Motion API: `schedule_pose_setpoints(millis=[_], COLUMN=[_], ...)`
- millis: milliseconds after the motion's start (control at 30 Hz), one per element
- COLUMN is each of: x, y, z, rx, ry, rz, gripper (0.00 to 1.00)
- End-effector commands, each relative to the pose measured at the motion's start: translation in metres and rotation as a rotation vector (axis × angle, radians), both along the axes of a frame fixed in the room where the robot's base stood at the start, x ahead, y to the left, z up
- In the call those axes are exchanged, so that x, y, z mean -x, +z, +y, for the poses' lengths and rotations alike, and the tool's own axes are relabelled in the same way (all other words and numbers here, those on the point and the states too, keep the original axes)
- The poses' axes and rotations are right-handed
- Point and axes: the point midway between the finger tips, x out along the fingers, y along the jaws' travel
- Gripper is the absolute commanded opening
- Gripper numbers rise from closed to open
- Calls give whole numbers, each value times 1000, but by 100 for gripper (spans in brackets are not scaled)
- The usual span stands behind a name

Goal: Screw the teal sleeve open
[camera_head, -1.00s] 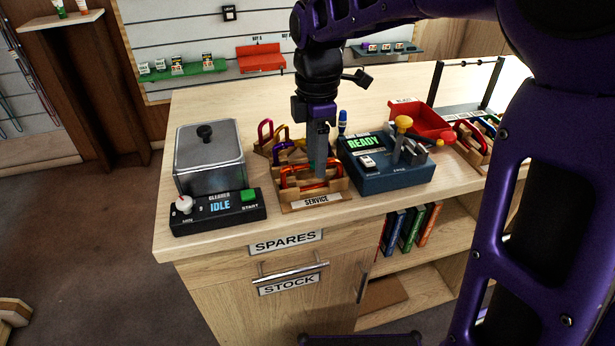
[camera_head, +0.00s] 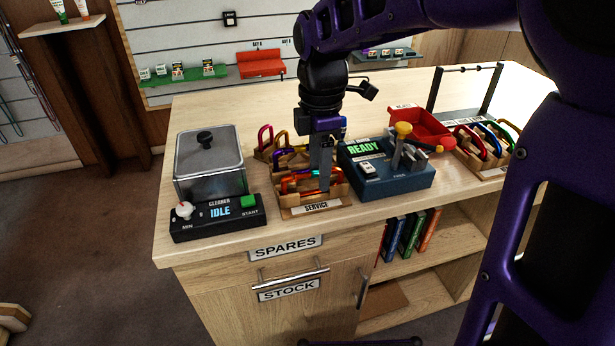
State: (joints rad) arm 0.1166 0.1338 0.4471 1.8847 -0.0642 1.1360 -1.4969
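The wooden service rack (camera_head: 311,208), labelled SERVICE, stands on the counter near its front edge and holds several coloured carabiners. An orange-red carabiner (camera_head: 296,188) lies in it. A small teal patch (camera_head: 316,172) shows beside my fingers and looks like the teal sleeve. It is mostly hidden. My gripper (camera_head: 322,184) points down into the rack, its fingers at the carabiner by the teal patch. The fingers overlap in this view, so I cannot tell whether they are closed on anything.
A cleaner (camera_head: 217,217) showing IDLE, with a lidded metal tank (camera_head: 209,165), stands left. A READY tester (camera_head: 390,177) stands close on the right. Counter space at the back left is clear.

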Motion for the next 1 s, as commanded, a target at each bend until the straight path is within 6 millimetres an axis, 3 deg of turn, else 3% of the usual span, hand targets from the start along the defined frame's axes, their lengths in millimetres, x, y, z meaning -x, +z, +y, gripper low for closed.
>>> schedule_pose_setpoints(millis=[1000], x=[2], y=[-29], z=[-1], rx=[1], ry=[0], rz=[4], gripper=[55])
